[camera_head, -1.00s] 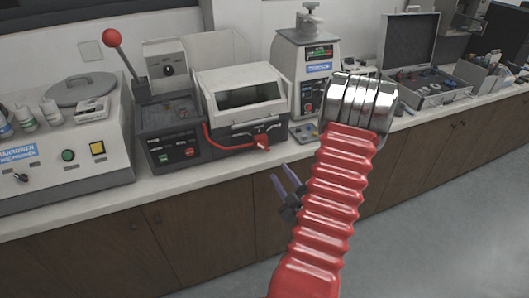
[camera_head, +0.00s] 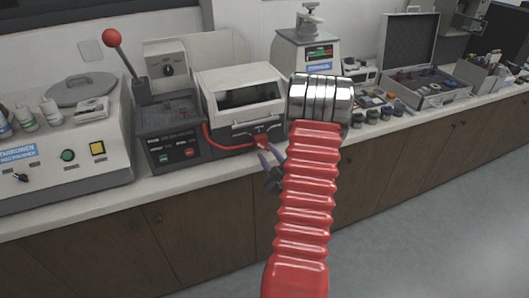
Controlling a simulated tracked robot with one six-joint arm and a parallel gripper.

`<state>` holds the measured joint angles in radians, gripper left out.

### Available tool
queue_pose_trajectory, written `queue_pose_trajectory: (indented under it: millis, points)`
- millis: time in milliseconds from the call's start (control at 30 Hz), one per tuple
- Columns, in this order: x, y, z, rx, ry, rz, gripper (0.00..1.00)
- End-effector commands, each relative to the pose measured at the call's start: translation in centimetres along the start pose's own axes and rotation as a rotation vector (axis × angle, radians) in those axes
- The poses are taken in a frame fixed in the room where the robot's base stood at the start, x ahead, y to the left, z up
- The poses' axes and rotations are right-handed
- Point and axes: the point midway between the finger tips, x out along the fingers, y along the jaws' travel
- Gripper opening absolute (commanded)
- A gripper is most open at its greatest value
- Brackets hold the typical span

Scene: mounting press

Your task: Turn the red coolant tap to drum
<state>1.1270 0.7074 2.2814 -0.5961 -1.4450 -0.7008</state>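The red coolant tap (camera_head: 261,141) is on the lower front of the pale cut-off machine with a dark window (camera_head: 245,97). A red hose runs to its left, and a marked strip lies just above the tap. The lettering is too small to read. My gripper (camera_head: 268,152) has two purple-grey fingers that stand apart, with their tips just below and at the tap. They overlap its lower edge in the picture; I cannot tell whether they touch it. Nothing shows held between them. My red bellows arm hides the area right of the tap.
A dark press with a red-ball lever (camera_head: 112,38) stands left of the machine. A grinder-polisher (camera_head: 65,150) is further left. A hardness tester (camera_head: 305,50) and an open case (camera_head: 430,90) stand to the right.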

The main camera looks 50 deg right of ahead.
Motion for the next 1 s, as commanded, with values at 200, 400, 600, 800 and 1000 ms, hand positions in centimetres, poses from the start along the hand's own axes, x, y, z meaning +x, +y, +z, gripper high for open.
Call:
queue_pose_trajectory:
  millis: [200,400,600,800,1000]
  points:
    - [2.0,0.0,0.0,0.001,0.0,0.0,0.32]
    - [2.2,-0.1,0.0,0.001,-0.001,-0.001,0.32]
    - [2.2,-0.1,0.0,0.001,-0.001,-0.001,0.27]
    - [2.2,-0.1,0.0,0.001,-0.001,-0.001,0.13]
    - [2.2,-0.1,0.0,0.001,-0.001,-0.002,0.0]
